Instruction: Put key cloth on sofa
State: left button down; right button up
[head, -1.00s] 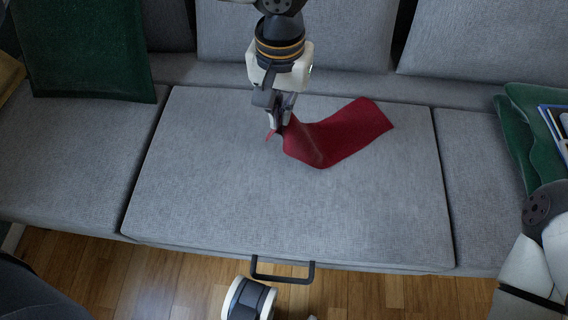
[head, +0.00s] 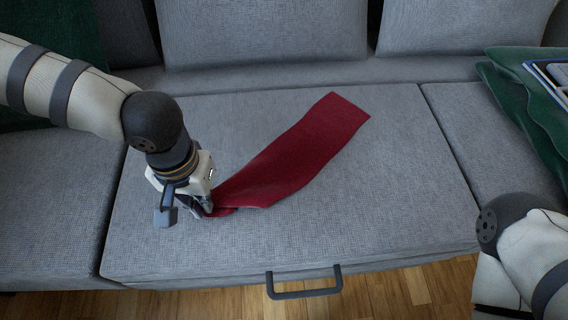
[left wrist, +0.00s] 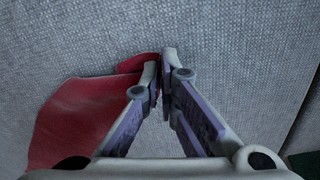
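The red key cloth (head: 290,160) lies on the grey sofa's middle seat cushion (head: 400,200), stretched diagonally with its far end flat and its near end bunched. My left gripper (head: 207,208) points down at that near end, low over the cushion. In the left wrist view my left gripper's fingertips (left wrist: 160,62) are together, with the red cloth (left wrist: 75,115) running up to them and a folded bit beside the tips. The fingers hide part of the pinched edge. My right arm shows at the lower right, but its gripper is out of view.
A black handle (head: 305,285) sticks out at the cushion's front edge, above the wooden floor (head: 400,288). Green fabric (head: 525,110) with a blue-edged book-like item (head: 550,78) lies at the right. The cushion's right part is clear.

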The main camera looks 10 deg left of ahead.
pick_arm(q)
jog(key=shift+s+a+f, duration=0.2)
jog(key=shift+s+f, duration=0.05)
jog(key=shift+f, duration=0.1)
jog(key=c, duration=1.4)
grip_release()
jog(key=shift+r, duration=0.1)
